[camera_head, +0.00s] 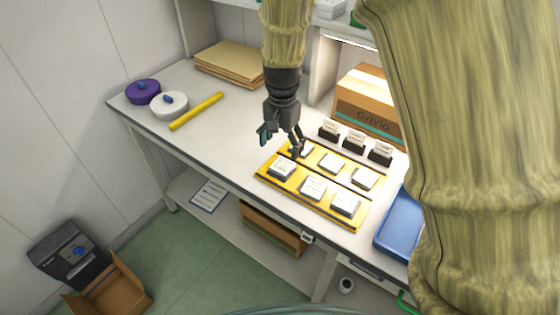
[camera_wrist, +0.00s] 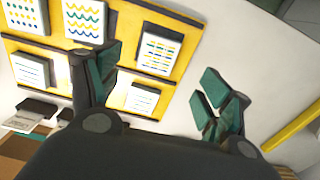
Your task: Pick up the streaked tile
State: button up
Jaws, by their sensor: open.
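A white tile marked with short blue and yellow streaks (camera_wrist: 160,50) shows in the wrist view, at the end of the tray's row of patterned tiles. In the head view it appears to be the front-left tile (camera_head: 281,170). My gripper (camera_head: 283,143) is open and empty, above the tray's left end. In the wrist view its fingers (camera_wrist: 160,88) are spread apart, with a lined tile (camera_wrist: 142,97) showing between them. The streaked tile lies beyond the fingers, apart from them. The left finger hides part of the tray.
The yellow tray (camera_wrist: 48,45) also holds a wavy-line tile (camera_wrist: 84,20), a dotted tile (camera_wrist: 25,14) and other lined tiles. Several dark-based holders (camera_head: 354,142) stand behind it. A blue tray (camera_head: 400,225) is on the right. The table left of my gripper is mostly clear, with a yellow stick (camera_head: 196,111).

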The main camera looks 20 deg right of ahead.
aim_at(282, 166)
jog(key=shift+s+f, duration=0.3)
jog(key=shift+s, duration=0.55)
jog(key=w+f, duration=0.2)
jog(key=shift+w+f, duration=0.15)
jog(key=shift+f, duration=0.2)
jog(key=shift+f+p, duration=0.35)
jog(key=shift+p, duration=0.05)
jog(key=shift+s+d+f+p, duration=0.1)
jog(key=shift+s+f+p, duration=0.25)
jog(key=shift+s+f, duration=0.25)
jog(key=shift+w+f, duration=0.2)
jog(key=shift+f, duration=0.4)
jog(key=shift+w+f, duration=0.15)
jog(key=shift+f, duration=0.45)
jog(key=shift+s+r, duration=0.1)
jog(key=shift+s, duration=0.1)
jog(key=shift+w, duration=0.1)
jog(key=c, duration=1.2)
